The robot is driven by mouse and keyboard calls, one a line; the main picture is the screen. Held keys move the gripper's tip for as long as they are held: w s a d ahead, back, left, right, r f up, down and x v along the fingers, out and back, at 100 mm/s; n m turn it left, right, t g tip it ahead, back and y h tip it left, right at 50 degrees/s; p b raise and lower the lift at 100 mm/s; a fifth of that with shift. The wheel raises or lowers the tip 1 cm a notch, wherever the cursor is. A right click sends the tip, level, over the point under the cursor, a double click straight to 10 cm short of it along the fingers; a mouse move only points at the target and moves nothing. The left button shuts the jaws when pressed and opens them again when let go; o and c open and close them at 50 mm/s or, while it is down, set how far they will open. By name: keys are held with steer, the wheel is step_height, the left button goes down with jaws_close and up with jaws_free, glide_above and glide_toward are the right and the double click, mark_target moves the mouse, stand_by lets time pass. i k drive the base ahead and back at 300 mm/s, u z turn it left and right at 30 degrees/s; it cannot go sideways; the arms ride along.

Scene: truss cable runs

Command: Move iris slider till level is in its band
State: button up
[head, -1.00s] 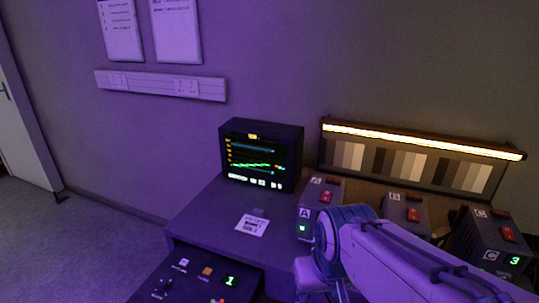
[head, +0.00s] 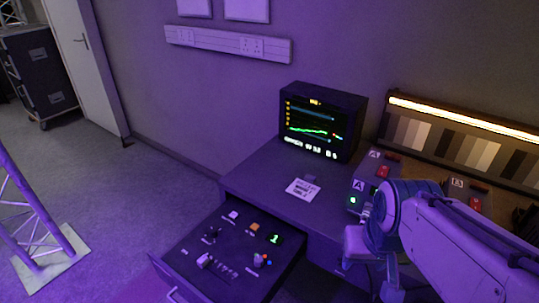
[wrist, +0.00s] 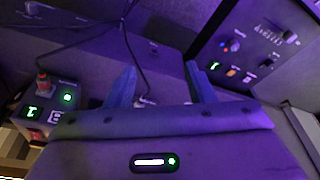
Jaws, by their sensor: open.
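The control panel (head: 190,265) lies low in front of the desk. A pale slider knob (head: 204,261) stands on it beside a row of marks; the labels are too small to read, so I cannot confirm it is the iris slider. In the wrist view the panel shows at upper right, with a similar knob (wrist: 288,36). The monitor (head: 322,120) shows a wavy green trace, reddish at its right end, between blue lines. My gripper (wrist: 160,76) is open with nothing between its fingers, apart from the panel controls. In the head view my arm largely hides it.
A box marked A (head: 360,190) with a red switch stands on the desk beside my arm. A paper card (head: 302,189) lies on the desk. A truss foot (head: 50,258) stands on the floor at left. Floor between truss and panel is clear. Cables (wrist: 95,35) cross the wrist view.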

mark_target(204, 261)
steer(key=k, duration=0.65)
steer(key=u, duration=0.6)
steer(key=i, duration=1.1)
steer(key=u, duration=0.25)
